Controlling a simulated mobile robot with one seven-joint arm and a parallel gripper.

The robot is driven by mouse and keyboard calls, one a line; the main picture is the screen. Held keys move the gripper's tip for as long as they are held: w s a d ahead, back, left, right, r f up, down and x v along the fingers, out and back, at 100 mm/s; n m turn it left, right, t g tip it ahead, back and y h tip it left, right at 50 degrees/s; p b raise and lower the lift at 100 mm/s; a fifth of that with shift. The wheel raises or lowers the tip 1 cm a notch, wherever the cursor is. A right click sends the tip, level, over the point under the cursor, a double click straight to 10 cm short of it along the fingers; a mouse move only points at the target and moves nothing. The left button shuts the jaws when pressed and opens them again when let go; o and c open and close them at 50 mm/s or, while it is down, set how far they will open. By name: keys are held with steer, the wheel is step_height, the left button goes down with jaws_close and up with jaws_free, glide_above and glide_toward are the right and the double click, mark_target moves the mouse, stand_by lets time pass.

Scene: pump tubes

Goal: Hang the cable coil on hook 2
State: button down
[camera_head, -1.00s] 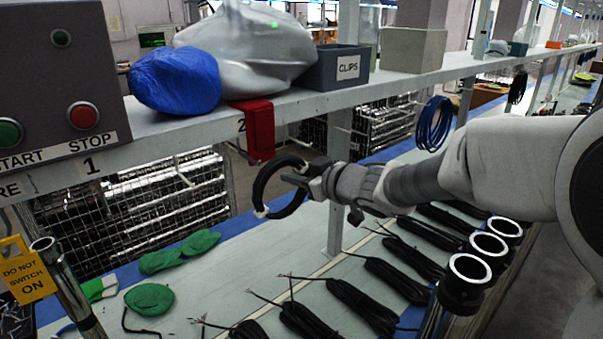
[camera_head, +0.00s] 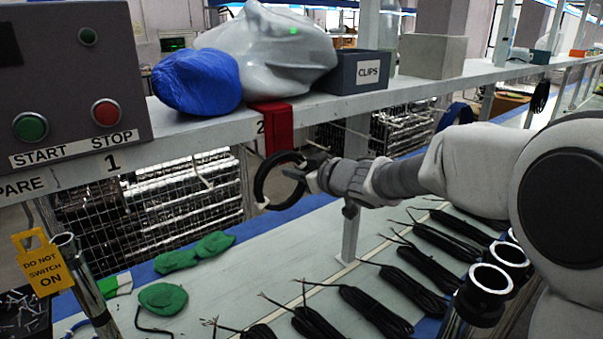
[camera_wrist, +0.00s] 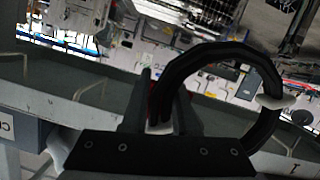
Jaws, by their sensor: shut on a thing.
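The cable coil (camera_head: 259,180) is a black ring with a white tie at its lower left. My gripper (camera_head: 304,173) is shut on its right side and holds it up just below the shelf edge. In the wrist view the coil (camera_wrist: 215,53) arches up from between the fingers (camera_wrist: 165,105), its white tie at the right. The label "2" (camera_head: 260,128) is on the shelf front above the coil.
The shelf (camera_head: 215,128) carries a blue bundle (camera_head: 196,81), a grey plastic-wrapped heap (camera_head: 268,45) and a CLIPS bin (camera_head: 357,72). A control box (camera_head: 75,75) stands at left. Below, the bench (camera_head: 230,275) holds green cloths and several black cable bundles. A shelf post (camera_head: 352,190) stands behind my gripper.

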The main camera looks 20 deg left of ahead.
steer(key=shift+x, duration=2)
steer(key=shift+s+a, duration=0.1)
steer(key=shift+a, duration=0.05)
steer(key=c, duration=0.6)
jaws_free()
steer(key=shift+f, duration=0.1)
